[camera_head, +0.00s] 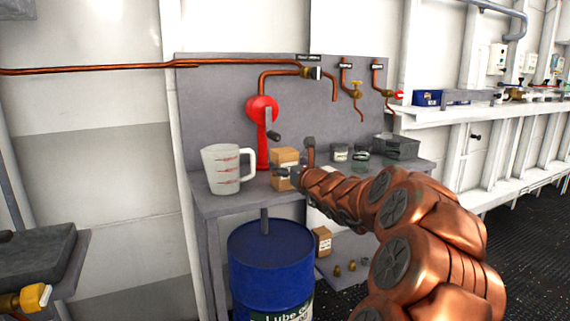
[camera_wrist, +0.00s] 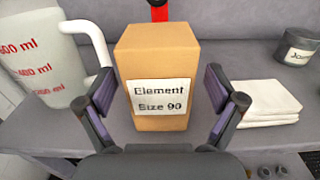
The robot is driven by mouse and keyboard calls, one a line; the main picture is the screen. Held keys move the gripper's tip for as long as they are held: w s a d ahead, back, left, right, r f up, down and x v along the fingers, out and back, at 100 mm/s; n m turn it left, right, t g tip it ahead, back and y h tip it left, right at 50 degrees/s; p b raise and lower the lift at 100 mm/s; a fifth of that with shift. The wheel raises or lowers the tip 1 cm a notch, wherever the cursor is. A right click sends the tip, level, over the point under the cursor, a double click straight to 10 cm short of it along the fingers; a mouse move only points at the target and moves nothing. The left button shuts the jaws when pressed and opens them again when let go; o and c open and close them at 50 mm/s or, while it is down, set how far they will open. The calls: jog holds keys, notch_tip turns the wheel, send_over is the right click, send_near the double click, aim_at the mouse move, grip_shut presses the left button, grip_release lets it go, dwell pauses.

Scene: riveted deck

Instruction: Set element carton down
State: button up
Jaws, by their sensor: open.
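The element carton (camera_wrist: 160,65) is a tan box with a white label reading "Element Size 90". It stands upright on the grey bench top. In the head view the carton (camera_head: 284,158) is partly hidden behind my gripper (camera_head: 297,166). In the wrist view my gripper (camera_wrist: 160,100) is open, with one finger on each side of the carton. Gaps show between the fingers and the carton's sides.
A measuring jug (camera_head: 222,170) stands left of the carton, a red hand pump (camera_head: 262,130) behind it. Folded white cloths (camera_wrist: 262,100) and a jar (camera_wrist: 298,47) lie to the right. A blue drum (camera_head: 270,262) stands below the bench's front edge.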

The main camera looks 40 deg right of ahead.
jog(key=v, duration=0.9)
jog(key=shift+s, duration=0.2)
jog(key=shift+a, duration=0.2)
